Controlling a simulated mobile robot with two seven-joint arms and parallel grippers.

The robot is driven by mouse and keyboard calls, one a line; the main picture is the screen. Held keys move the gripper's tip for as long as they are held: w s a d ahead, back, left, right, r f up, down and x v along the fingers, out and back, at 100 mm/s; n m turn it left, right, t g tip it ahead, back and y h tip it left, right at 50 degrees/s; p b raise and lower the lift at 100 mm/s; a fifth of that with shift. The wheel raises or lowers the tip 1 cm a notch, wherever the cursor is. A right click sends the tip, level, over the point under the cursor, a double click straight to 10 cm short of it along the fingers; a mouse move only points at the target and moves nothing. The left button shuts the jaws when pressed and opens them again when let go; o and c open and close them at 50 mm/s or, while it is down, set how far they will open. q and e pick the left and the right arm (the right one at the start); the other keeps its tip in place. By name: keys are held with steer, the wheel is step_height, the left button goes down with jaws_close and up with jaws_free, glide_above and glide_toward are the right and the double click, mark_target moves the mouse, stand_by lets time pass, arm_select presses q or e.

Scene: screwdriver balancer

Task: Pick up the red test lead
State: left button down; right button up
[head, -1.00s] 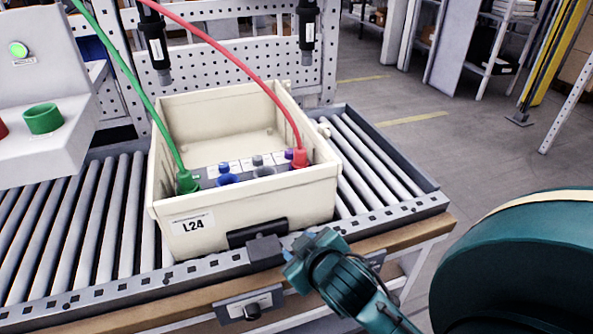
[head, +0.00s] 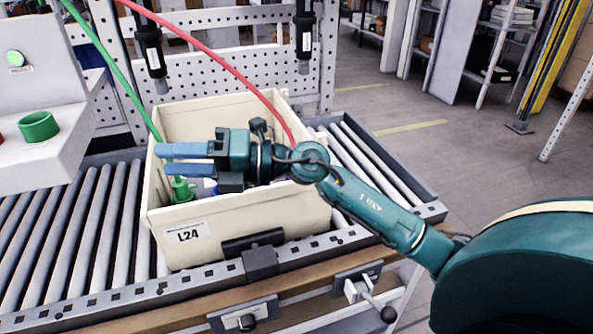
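The red test lead (head: 208,47) runs from the top left down into the cream box (head: 265,217) labelled L24. Its lower end and plug are hidden behind my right arm. My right gripper (head: 160,159) is above the box, its two blue fingers pointing left. The fingers are apart with nothing visible between them. The fingertips are near the green test lead (head: 114,62), just above its green plug (head: 181,190) inside the box. My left gripper is not in view.
The box sits on a roller conveyor (head: 92,225). Two black hanging tools (head: 152,50) (head: 304,35) hang behind it before a perforated panel. A grey console (head: 40,100) with a green ring stands at left. Open floor lies at right.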

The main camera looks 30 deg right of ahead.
steer(key=w+d+f+n+g+h, duration=0.1)
steer(key=w+d+f+g+h, duration=0.15)
steer(key=d+h, duration=0.3)
steer(key=w+d+f+n+g+h, duration=0.1)
steer(key=w+d+f+n+h, duration=0.1)
steer(key=d+f+h, duration=0.3)
steer(key=d+r+m+h, duration=0.3)
steer(key=d+h, duration=0.4)
steer(key=d, duration=0.9)
steer(key=shift+g, duration=0.35)
steer(key=p+x, duration=0.1)
steer(key=x, duration=1.2)
steer(key=shift+s+a, duration=0.1)
steer(key=shift+c, duration=0.5)
steer(key=c, duration=0.7)
step_height(320, 180, up, 10)
steer(key=shift+r, duration=0.1)
steer(key=shift+c, duration=0.2)
